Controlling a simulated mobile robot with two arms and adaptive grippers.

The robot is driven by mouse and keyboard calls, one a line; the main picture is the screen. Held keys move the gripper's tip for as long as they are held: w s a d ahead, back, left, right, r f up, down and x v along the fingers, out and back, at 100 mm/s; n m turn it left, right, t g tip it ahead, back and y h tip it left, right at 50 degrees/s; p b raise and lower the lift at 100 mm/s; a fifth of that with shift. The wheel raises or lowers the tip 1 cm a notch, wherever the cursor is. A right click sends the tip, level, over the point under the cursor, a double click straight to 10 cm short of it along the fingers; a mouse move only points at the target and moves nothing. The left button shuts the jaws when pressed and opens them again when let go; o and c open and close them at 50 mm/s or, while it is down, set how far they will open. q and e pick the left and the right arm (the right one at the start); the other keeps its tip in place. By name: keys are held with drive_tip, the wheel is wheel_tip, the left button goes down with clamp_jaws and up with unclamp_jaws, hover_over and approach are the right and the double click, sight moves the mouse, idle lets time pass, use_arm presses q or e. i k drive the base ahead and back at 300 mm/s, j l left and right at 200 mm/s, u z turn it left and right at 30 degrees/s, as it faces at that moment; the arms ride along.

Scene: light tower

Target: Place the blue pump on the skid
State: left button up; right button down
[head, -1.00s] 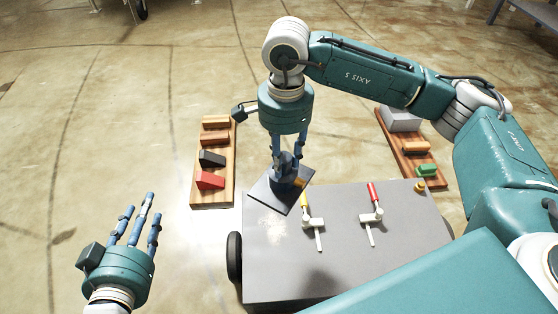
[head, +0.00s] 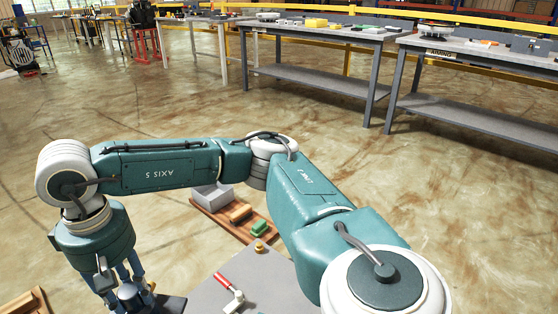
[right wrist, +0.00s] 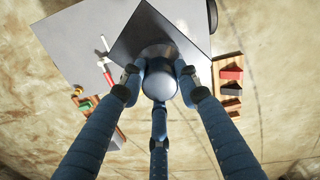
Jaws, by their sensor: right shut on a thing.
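The blue pump (head: 129,293) is at the bottom left of the head view, below my right gripper (head: 124,282). My right gripper is shut on it. In the right wrist view the pump's rounded top (right wrist: 160,84) sits between three blue fingers. A dark square plate (right wrist: 152,36) shows under the pump; its corner (head: 172,304) also shows in the head view. I cannot tell whether it touches anything beneath. Nothing in view is clearly marked as the skid. My left gripper is out of view.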

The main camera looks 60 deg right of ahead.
sight(291, 293)
drive_tip(key=l+z, duration=0.15)
drive_tip(key=z, duration=0.2)
drive_tip(key=l+z, duration=0.2)
drive_tip(key=z, duration=0.15)
drive_tip(key=i+l+z, duration=0.1)
drive_tip(key=z, duration=0.25)
